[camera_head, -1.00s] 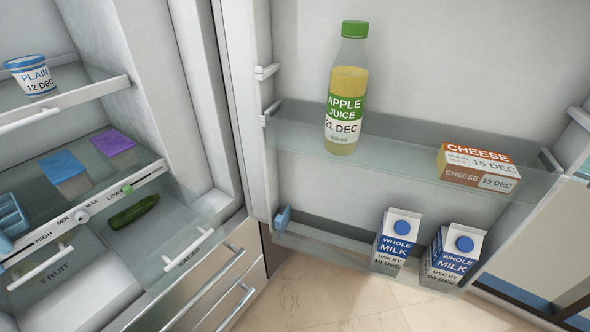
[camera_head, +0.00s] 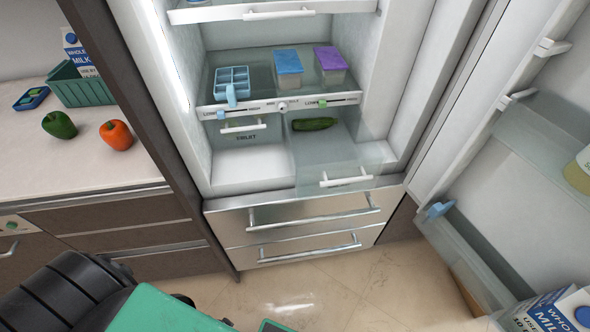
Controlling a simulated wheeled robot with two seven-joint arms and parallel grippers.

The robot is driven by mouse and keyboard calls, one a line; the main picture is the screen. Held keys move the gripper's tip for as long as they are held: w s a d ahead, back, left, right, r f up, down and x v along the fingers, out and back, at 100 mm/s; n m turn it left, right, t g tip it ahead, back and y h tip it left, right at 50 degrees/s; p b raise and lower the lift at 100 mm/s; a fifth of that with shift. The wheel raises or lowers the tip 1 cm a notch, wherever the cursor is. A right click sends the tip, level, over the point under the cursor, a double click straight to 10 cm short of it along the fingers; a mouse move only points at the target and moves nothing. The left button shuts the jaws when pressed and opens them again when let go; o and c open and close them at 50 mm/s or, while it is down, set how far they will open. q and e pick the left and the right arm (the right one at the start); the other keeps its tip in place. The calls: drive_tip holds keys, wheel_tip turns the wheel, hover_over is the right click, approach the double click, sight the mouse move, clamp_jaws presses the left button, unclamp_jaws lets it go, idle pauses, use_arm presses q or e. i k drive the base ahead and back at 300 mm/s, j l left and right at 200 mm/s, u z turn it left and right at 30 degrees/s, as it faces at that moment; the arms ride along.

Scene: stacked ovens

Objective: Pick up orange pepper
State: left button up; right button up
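The orange pepper (camera_head: 116,135) rests on the pale counter at the left, near its right end. A green pepper (camera_head: 59,125) lies on the counter just to its left, apart from it. Neither of my grippers shows. A dark ribbed part and a green part of my own body fill the bottom left, well below the counter.
A green crate (camera_head: 82,91) with a milk carton (camera_head: 76,50) stands behind the peppers. A blue tray (camera_head: 31,98) lies at the left. The fridge is open: its salad drawer (camera_head: 340,182) is pulled out and its door (camera_head: 540,150) stands at the right.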

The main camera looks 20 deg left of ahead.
sight(116, 133)
drive_tip(key=u, duration=2)
drive_tip(key=i+j, duration=0.1)
drive_tip(key=j, duration=0.25)
drive_tip(key=i+j, duration=0.15)
drive_tip(key=j, duration=0.2)
drive_tip(key=i+j, duration=0.1)
drive_tip(key=j, duration=0.25)
drive_tip(key=z, duration=0.05)
